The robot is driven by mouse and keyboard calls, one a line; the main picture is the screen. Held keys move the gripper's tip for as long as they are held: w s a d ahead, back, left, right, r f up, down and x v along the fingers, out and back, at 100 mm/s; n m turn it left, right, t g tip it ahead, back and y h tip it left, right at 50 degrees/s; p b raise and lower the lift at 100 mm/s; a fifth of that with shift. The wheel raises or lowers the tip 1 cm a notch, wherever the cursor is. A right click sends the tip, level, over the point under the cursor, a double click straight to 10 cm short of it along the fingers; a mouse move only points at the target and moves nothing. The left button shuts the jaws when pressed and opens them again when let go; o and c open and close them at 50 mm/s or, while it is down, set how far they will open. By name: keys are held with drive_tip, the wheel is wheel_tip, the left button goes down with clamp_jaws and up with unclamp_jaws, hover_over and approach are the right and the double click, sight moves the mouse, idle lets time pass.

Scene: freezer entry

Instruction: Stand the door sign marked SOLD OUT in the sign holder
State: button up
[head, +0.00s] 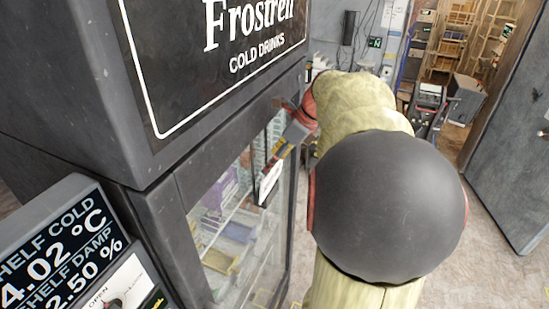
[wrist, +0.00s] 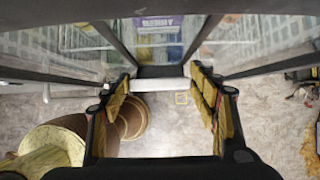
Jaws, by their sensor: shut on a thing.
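My gripper (head: 279,150) is at the front of the drinks cabinet's glass door, its yellow-padded fingers partly hidden by my arm. A small white panel with dark marks (head: 269,181) shows just below the fingertips; its lettering is too small to read, so I cannot tell if it says SOLD OUT. In the wrist view, the fingers (wrist: 161,84) are shut on a pale bar-like piece (wrist: 159,85), seen nearly edge-on, which spans the gap between them. It looks like the sign's edge. I cannot clearly make out the sign holder.
The dark cabinet (head: 160,235) fills the left, with shelves of goods behind glass. A shelf temperature display (head: 55,245) stands at lower left. A grey door (head: 515,150) stands at right. Open floor (head: 480,255) lies to the right of my arm.

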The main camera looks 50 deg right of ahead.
drive_tip(key=o, duration=1.6)
drive_tip(key=shift+o, duration=0.2)
drive_tip(key=v, duration=1.2)
